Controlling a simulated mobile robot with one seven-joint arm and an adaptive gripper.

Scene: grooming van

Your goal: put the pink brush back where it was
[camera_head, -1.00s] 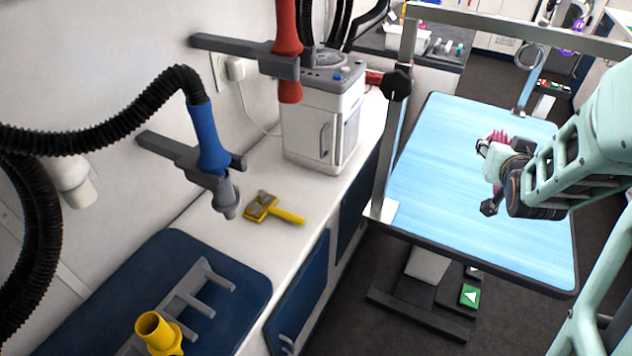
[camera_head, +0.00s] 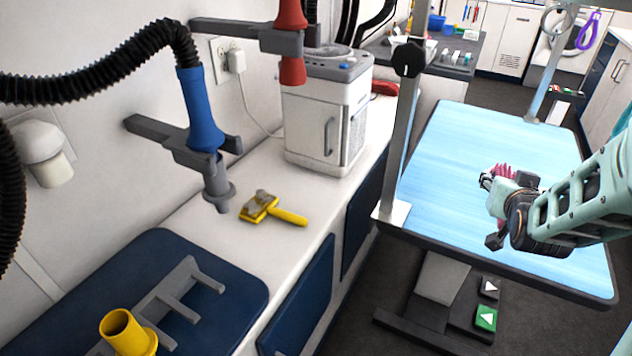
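The pink brush (camera_head: 502,169) shows as a small patch of pink bristles at the end of my arm, over the blue grooming table (camera_head: 450,150). My gripper (camera_head: 490,182) is around it and it moves with the gripper, so I take it as held. The fingers and most of the brush are hidden behind the gripper body and wrist. I cannot tell its exact height above the table top. A yellow brush (camera_head: 270,208) with a grey bristle pad lies on the white counter (camera_head: 215,235) at the left.
A white cabinet unit (camera_head: 310,125) stands on the counter. Blue (camera_head: 203,115) and red (camera_head: 291,45) dryer nozzles hang in wall brackets. A yellow nozzle (camera_head: 125,330) sits front left. A metal post (camera_head: 405,135) rises at the table's left edge.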

